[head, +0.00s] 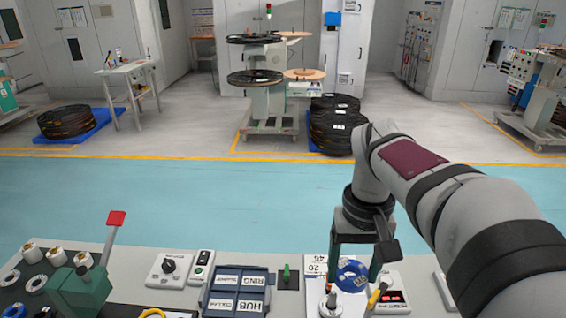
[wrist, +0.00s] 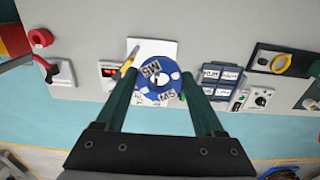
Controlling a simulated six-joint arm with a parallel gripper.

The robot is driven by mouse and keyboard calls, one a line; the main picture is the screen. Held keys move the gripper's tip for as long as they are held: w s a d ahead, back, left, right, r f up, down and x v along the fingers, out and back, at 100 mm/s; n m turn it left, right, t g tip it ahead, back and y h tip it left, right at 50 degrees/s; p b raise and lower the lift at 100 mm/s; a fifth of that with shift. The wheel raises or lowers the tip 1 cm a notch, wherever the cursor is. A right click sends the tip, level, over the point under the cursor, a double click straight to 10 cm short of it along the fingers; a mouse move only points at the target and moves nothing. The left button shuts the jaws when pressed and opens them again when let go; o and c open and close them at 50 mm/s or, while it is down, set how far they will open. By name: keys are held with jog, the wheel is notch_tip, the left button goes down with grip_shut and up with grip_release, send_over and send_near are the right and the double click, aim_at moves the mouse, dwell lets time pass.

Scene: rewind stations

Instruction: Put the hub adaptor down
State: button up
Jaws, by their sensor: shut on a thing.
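My gripper (head: 353,281) hangs over the bench with its fingers pointing down. Its two green fingers (wrist: 160,74) are shut on the hub adaptor, a round blue disc with white labels and a central hole (wrist: 145,80). The disc also shows between the fingers in the head view (head: 347,272). It is over a white sheet or plate (wrist: 150,46) on the bench. I cannot tell whether the disc touches what is below.
A blue tray with labelled compartments (head: 238,266) is left of my gripper. A yellow-handled tool (wrist: 130,58) and a red-digit display (head: 391,297) are close beside it. A green lever press (head: 82,285) and several rolls are further left.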

jog(key=w+a+f+n, duration=0.4)
jog(key=w+f+n, duration=0.2)
jog(key=f, duration=0.2)
jog(key=n, duration=0.5)
send_over(251, 308)
notch_tip(251, 308, down, 16)
jog(key=shift+w, duration=0.1)
jog(key=shift+f, duration=2)
